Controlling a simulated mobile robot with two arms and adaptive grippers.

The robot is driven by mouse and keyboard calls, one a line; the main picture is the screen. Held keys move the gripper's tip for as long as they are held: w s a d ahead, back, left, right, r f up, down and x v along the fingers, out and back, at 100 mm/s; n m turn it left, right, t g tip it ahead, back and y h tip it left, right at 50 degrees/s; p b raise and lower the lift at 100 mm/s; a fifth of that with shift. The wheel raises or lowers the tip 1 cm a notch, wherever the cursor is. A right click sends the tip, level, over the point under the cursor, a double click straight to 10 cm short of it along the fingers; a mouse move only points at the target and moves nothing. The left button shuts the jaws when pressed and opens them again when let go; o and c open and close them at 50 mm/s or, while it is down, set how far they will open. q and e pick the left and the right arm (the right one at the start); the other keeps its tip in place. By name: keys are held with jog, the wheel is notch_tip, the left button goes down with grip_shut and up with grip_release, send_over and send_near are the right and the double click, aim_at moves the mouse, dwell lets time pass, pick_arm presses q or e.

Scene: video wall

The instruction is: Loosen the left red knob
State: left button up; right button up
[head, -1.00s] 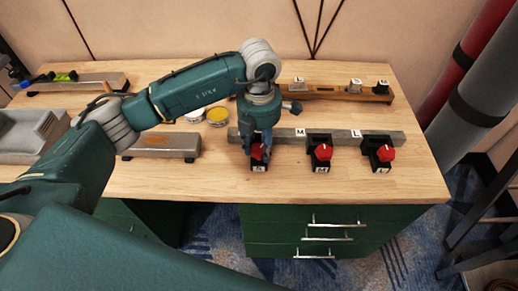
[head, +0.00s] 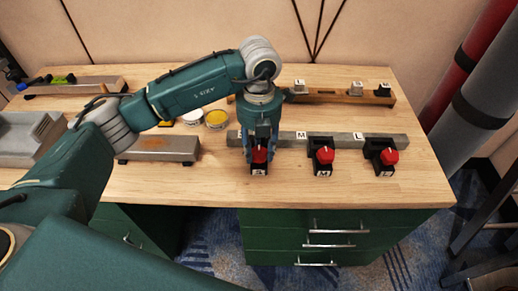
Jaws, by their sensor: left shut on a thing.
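Three red knobs on black mounts stand in a row along a grey bar (head: 345,139) on the bench. The left red knob (head: 259,156) sits on its black mount (head: 259,170) with a white label. My left gripper (head: 260,150) comes down from above with its fingers on both sides of this knob, shut on it. The fingers hide part of the knob. The middle red knob (head: 324,155) and the right red knob (head: 389,157) stand free to the right. My right gripper is not in view.
A wooden rail (head: 340,97) with small grey blocks lies behind. A yellow-topped tin (head: 216,118) stands left of my gripper. A grey box (head: 160,147) lies further left. Green drawers (head: 300,225) are below the wooden bench top (head: 220,187), whose front strip is clear.

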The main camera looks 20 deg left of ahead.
aim_at(259, 152)
pick_arm(q)
jog(key=shift+r, duration=0.1)
jog(key=o, duration=0.9)
jog(key=shift+c, duration=0.2)
notch_tip(259, 152, up, 12)
dwell(0.4)
